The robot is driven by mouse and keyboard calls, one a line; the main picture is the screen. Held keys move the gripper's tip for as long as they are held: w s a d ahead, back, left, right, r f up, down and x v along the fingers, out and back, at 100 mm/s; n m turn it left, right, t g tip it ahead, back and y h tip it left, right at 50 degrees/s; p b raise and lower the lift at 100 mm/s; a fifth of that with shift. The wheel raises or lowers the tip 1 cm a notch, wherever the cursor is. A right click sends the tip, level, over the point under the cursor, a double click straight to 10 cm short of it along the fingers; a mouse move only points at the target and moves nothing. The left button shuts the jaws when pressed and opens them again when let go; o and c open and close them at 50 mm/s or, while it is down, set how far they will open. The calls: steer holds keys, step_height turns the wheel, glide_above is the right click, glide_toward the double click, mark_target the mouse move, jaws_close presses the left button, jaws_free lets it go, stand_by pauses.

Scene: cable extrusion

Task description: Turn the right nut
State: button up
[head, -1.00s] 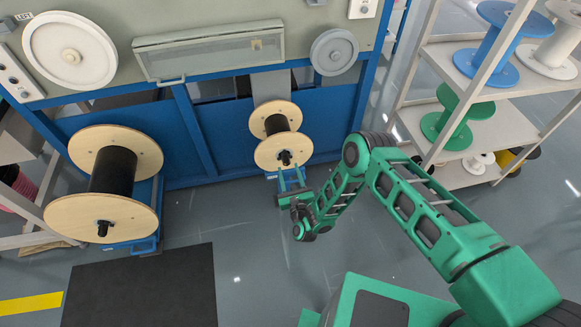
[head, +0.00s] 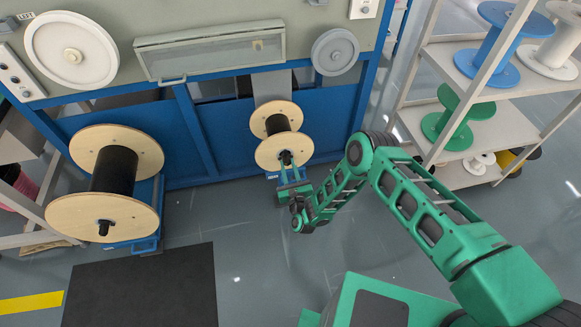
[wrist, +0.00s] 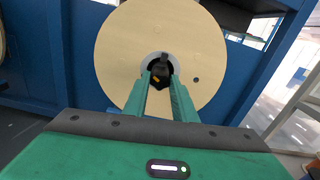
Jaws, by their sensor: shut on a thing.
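The right nut (wrist: 161,64) is a dark knob at the hub of the right wooden spool (head: 269,151). In the wrist view the spool's round face (wrist: 118,55) fills the upper middle. My gripper (wrist: 159,80) reaches up to the hub, its two green fingers on either side of the nut and shut on it. In the head view my gripper (head: 287,166) meets the lower front of the spool, and its fingertips partly hide the nut.
The left wooden spool (head: 69,205) with dark cable stands apart to the left. A blue machine frame (head: 225,130) is behind the spools. A shelf (head: 500,125) with coloured spools stands at right. A black mat (head: 140,290) lies on the open floor.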

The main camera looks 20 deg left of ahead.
steer(key=shift+w, duration=0.3)
